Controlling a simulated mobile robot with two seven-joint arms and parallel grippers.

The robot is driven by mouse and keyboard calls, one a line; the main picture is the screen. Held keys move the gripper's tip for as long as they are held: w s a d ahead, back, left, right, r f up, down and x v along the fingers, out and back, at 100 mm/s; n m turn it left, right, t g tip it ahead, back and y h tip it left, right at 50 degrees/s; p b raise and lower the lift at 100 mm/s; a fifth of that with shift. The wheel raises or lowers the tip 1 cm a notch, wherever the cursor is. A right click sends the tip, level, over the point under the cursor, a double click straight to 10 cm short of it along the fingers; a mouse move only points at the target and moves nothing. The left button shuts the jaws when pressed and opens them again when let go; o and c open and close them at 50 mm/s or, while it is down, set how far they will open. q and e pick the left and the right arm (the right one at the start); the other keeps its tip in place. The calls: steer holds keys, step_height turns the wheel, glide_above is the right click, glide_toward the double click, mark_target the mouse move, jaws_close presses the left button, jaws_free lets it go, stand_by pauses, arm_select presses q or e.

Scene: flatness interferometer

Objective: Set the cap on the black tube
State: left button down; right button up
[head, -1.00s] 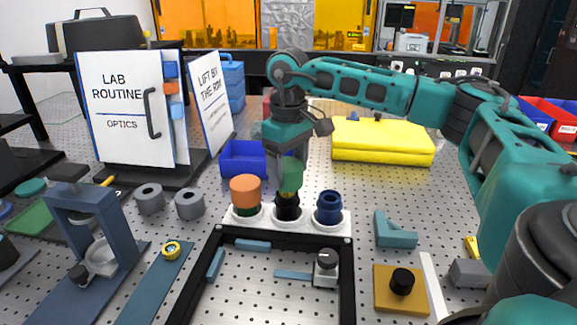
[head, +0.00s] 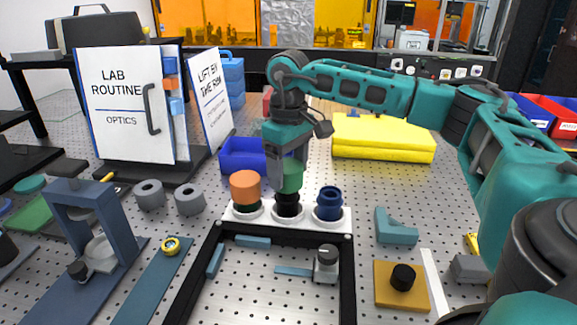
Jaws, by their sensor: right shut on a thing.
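My right gripper (head: 289,172) points down, shut on a green cap (head: 291,177). The cap is over the black tube (head: 288,204), which stands upright in the middle hole of the white rack (head: 263,227). The cap's lower edge meets the tube's top with no visible gap; I cannot tell whether it is fully seated. Gripper fingers hide part of the cap. My left gripper is not in view.
A tube with an orange cap (head: 245,187) stands left of the black tube, and an open blue tube (head: 328,203) stands right of it, both close. A blue bin (head: 242,155) and a yellow case (head: 383,140) are behind. A black frame (head: 348,275) lies in front.

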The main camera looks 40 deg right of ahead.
steer(key=shift+f+b, duration=0.75)
steer(key=shift+f, duration=0.6)
steer(key=o, duration=1.1)
steer(key=shift+r, duration=0.1)
step_height(320, 180, up, 13)
steer(key=shift+f+p, duration=0.1)
steer(key=shift+p, duration=0.4)
